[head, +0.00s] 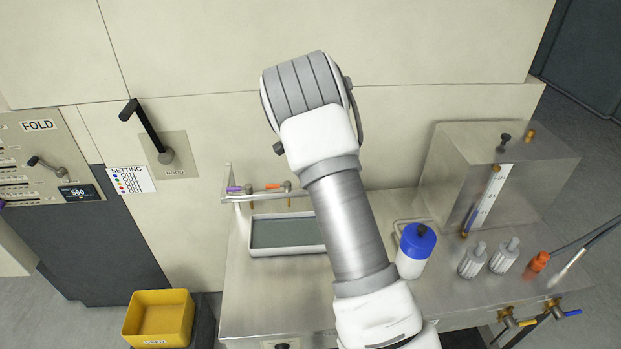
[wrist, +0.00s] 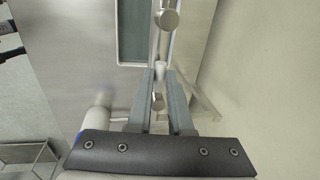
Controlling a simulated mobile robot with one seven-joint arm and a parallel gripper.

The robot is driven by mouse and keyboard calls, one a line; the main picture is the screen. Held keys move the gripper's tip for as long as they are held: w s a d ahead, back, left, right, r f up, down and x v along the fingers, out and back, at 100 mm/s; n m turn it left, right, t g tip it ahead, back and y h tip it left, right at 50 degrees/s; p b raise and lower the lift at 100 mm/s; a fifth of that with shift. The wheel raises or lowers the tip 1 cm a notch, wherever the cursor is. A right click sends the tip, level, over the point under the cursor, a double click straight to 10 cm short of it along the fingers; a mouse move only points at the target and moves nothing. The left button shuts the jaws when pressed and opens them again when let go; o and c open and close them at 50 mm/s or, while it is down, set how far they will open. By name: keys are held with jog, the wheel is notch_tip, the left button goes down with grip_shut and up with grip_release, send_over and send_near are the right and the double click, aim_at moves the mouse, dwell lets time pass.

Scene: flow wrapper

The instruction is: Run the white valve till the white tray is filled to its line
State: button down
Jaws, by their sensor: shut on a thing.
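The white tray (head: 288,252) stands on the steel bench in the head view, with a flat grey-green surface inside. Part of that tray also shows at the top of the wrist view (wrist: 120,35). I cannot make out its line or tell the level. In the wrist view my gripper (wrist: 160,75) is shut on a pale, rounded piece, the white valve (wrist: 160,69), on the pipe beside the tray. In the head view my arm hides the gripper, this valve and the tray's right end.
A blue-capped white bottle (head: 411,263) stands right of my arm, with grey-white knobs (head: 473,261) and a steel box (head: 545,165) with a gauge beyond. A yellow bin (head: 160,318) is at lower left.

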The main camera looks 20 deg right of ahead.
jog(key=c, duration=0.8)
grip_release()
jog(key=shift+c, duration=0.2)
jog(key=s+r+b, duration=0.1)
jog(key=s+r, duration=0.2)
jog(key=r, duration=1.4)
jog(key=shift+s+a, duration=0.15)
jog(key=shift+a, duration=0.15)
jog(key=shift+r, duration=0.1)
